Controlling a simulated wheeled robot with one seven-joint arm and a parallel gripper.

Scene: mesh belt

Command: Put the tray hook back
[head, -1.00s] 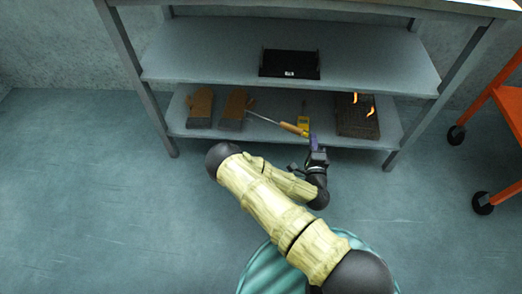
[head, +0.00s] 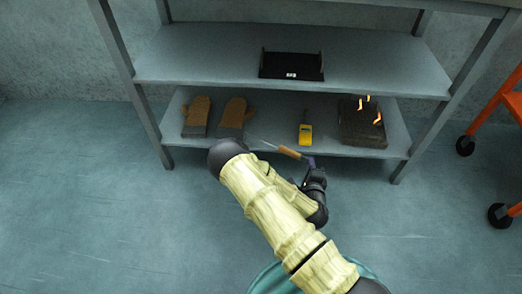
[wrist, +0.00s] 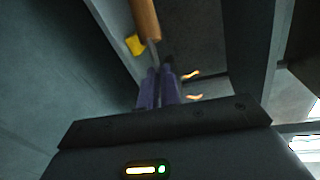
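My gripper (head: 311,164) is at the right end of the handle, near the front edge of the lower shelf. In the wrist view the two purple fingers (wrist: 159,88) are close together on the end of the hook, and the wooden handle (wrist: 146,18) extends beyond them. The rod's far tip overlaps the front of the lower shelf in the head view; its height above it is unclear.
The lower shelf (head: 270,140) holds two brown-and-grey gloves (head: 234,115), a yellow device (head: 305,133) and a dark block (head: 362,128) with orange flame-like pieces. A black open holder (head: 291,66) sits on the upper shelf (head: 205,62). An orange cart (head: 492,120) stands at right. Floor is clear in front.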

